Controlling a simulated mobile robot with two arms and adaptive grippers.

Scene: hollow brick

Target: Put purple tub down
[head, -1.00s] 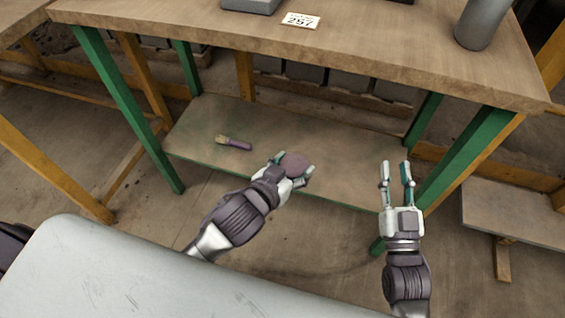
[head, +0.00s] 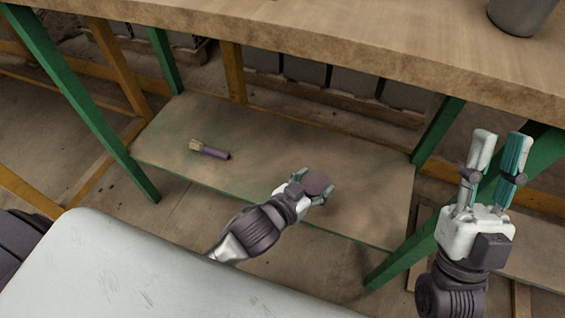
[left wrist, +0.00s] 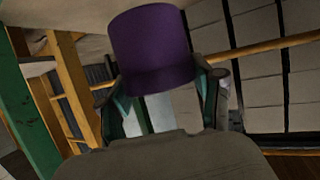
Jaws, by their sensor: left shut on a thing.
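The purple tub (head: 316,183) is held between the fingers of my left gripper (head: 311,193). It is over the front part of the workbench's lower shelf (head: 365,193) in the head view. I cannot tell whether its base touches the shelf. In the left wrist view the tub (left wrist: 152,45) fills the upper middle, and the left gripper (left wrist: 165,95) has a finger on each side of it. My right gripper (head: 500,152) is open and empty at the right, in front of the bench's green leg.
A brush with a purple handle (head: 214,153) lies on the left of the lower shelf. The worktop (head: 330,40) overhangs the shelf, with a grey container (head: 520,14) on it. Green legs (head: 85,110) stand at the shelf's corners. The shelf between brush and tub is clear.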

